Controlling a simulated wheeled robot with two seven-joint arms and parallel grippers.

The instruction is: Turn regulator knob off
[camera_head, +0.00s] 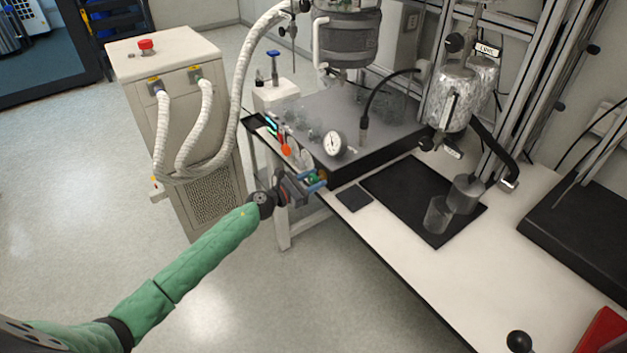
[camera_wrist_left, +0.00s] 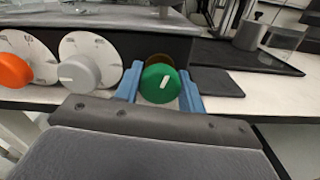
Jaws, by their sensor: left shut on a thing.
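A green regulator knob (camera_wrist_left: 160,84) with a white mark sits between the blue fingers of my left gripper (camera_wrist_left: 161,88) in the left wrist view. Its white mark stands nearly upright, tilted slightly. In the head view my left gripper (camera_head: 316,181) reaches the front edge of the bench and is shut on the green knob, which is partly hidden by the fingers. Left of it in the wrist view are a grey knob (camera_wrist_left: 80,73) and an orange knob (camera_wrist_left: 14,70), each on a white dial. My right gripper is not in view.
A grey reactor base (camera_head: 340,115) with a round pressure gauge (camera_head: 333,144) stands behind the knobs. A black tray (camera_head: 405,205) holds two grey cylinders to the right. A cream chiller cabinet (camera_head: 180,120) with white hoses stands at the left. The floor in front is clear.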

